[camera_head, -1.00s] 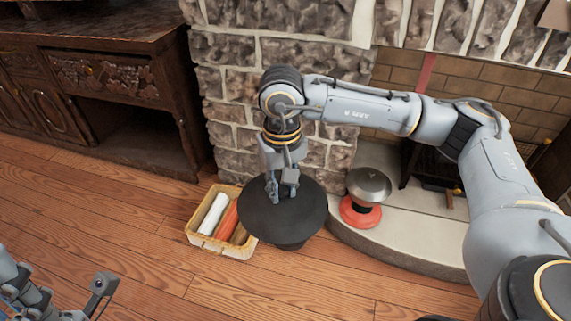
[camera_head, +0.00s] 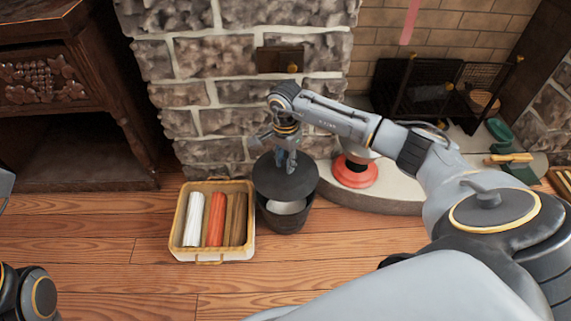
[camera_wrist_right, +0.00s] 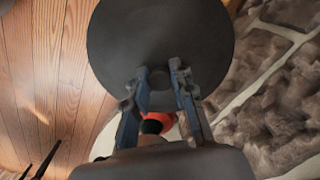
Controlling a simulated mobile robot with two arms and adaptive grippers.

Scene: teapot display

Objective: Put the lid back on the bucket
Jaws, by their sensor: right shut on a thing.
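The lid (camera_head: 285,181) is a dark round disc held by my right gripper (camera_head: 287,166), which is shut on it from above. In the right wrist view the lid (camera_wrist_right: 150,30) spreads beyond the fingertips of my right gripper (camera_wrist_right: 165,75). The bucket (camera_head: 288,221) is dark and stands on the wood floor under the lid, toward the viewer. Its front opening shows something pale inside; the lid hides the back of its rim. I cannot tell whether lid and rim touch. Only part of my left arm shows at the lower left; its fingers are not visible.
A yellow basket (camera_head: 250,245) with white, red and brown rolls stands left of the bucket. A red-based object (camera_head: 354,172) stands on the hearth (camera_head: 390,201) at right. The stone wall (camera_head: 200,100) rises behind. The floor in front is clear.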

